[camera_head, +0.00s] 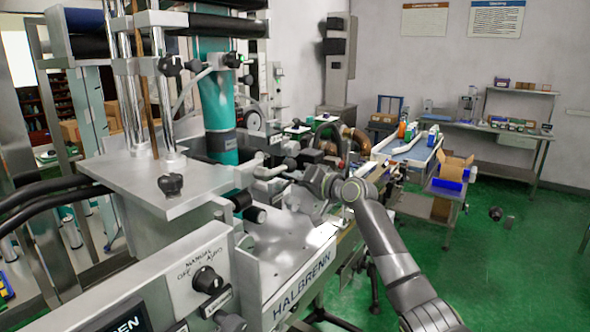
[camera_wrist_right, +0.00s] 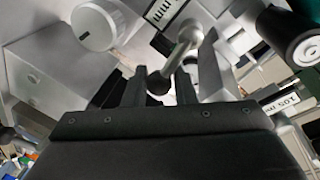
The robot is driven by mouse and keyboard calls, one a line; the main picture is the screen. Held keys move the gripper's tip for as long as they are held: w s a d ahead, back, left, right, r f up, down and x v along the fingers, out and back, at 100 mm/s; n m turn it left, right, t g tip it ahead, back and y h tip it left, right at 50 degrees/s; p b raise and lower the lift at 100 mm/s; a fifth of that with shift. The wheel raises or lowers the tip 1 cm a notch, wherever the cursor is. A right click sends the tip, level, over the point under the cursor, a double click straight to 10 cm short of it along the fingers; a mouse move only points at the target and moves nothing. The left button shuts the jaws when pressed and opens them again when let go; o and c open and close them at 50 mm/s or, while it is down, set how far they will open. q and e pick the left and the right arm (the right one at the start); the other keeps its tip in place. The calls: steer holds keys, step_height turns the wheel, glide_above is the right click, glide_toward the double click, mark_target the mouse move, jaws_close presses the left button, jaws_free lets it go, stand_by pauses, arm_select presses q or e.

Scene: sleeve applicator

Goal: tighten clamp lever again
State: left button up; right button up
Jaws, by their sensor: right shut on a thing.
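My right gripper (camera_head: 292,177) reaches in from the right over the applicator machine, its fingers pointing left at the clamp area. In the right wrist view the gripper (camera_wrist_right: 160,88) has its two dark fingers either side of the clamp lever (camera_wrist_right: 180,48), a pale metal rod with a dark ball end. The fingers are shut on the ball end. The rod runs up and away from the fingers to a light metal block. In the head view the lever is small and partly hidden by the gripper. My left gripper is not in view.
A white round knob (camera_wrist_right: 97,25) and a dark roller (camera_wrist_right: 300,38) lie close around the fingers. The machine's metal deck (camera_head: 285,245) and mode knob (camera_head: 208,280) are nearer.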

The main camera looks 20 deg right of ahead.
steer(key=shift+f+m+p, duration=0.45)
steer(key=shift+f+m, duration=0.35)
steer(key=shift+f, duration=0.05)
steer(key=o, duration=0.9)
steer(key=shift+r, duration=0.1)
steer(key=shift+r, duration=0.1)
steer(key=shift+s, duration=0.1)
steer(key=b+v, duration=0.5)
steer(key=v, duration=1.2)
steer(key=shift+d+r, duration=0.15)
steer(key=shift+d, duration=0.05)
